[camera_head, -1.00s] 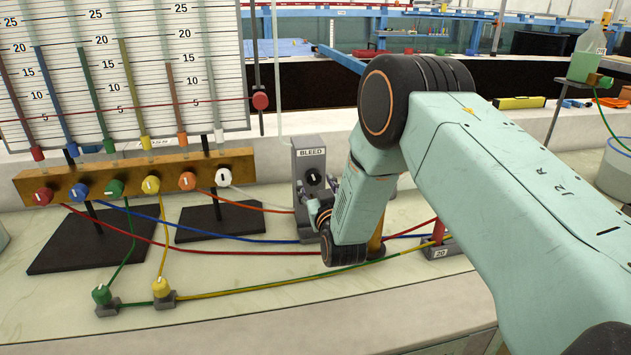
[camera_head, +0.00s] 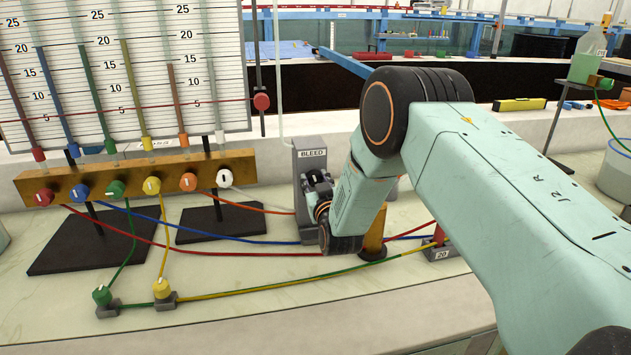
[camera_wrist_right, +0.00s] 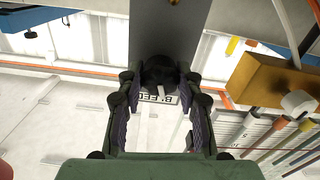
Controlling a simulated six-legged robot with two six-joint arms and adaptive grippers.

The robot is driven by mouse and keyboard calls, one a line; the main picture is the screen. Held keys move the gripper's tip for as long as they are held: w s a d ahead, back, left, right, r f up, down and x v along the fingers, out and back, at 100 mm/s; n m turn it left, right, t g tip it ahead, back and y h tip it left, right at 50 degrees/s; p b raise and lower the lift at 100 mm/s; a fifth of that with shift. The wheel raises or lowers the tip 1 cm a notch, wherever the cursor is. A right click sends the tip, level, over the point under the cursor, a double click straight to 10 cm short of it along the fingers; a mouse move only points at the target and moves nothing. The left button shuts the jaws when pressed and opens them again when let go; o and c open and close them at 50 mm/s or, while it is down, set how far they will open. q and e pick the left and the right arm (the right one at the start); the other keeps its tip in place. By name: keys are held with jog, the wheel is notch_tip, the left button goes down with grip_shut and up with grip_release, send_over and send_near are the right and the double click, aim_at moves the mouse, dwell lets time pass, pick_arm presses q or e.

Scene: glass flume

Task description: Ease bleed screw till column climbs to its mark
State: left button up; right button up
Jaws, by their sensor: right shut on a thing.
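The bleed screw (camera_wrist_right: 158,70) is a black knob on the grey block marked BLEED (camera_head: 310,160), right of the gauge board. My right gripper (camera_head: 319,184) is at the knob, reaching in from the front right. In the right wrist view its fingers (camera_wrist_right: 162,88) stand on both sides of the knob and are shut on it. The gripper covers most of the knob in the head view. The gauge board (camera_head: 215,95) carries several coloured columns, and a thin red line with a red knob (camera_head: 261,101) crosses its scale near the 5 marks. My left gripper is not in view.
A brass manifold (camera_head: 120,178) with several coloured valve knobs stands below the board. Coloured hoses cross the bench, two reaching the green (camera_head: 102,296) and yellow (camera_head: 162,288) fittings. An orange post (camera_head: 373,237) stands close behind my right wrist. The front bench is mostly clear.

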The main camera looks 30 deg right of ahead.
jog(key=c, duration=0.5)
jog(key=shift+m+b, duration=0.6)
jog(key=shift+m, duration=1.4)
jog(key=o, duration=1.2)
jog(key=shift+c, duration=0.2)
jog(key=v, duration=1.2)
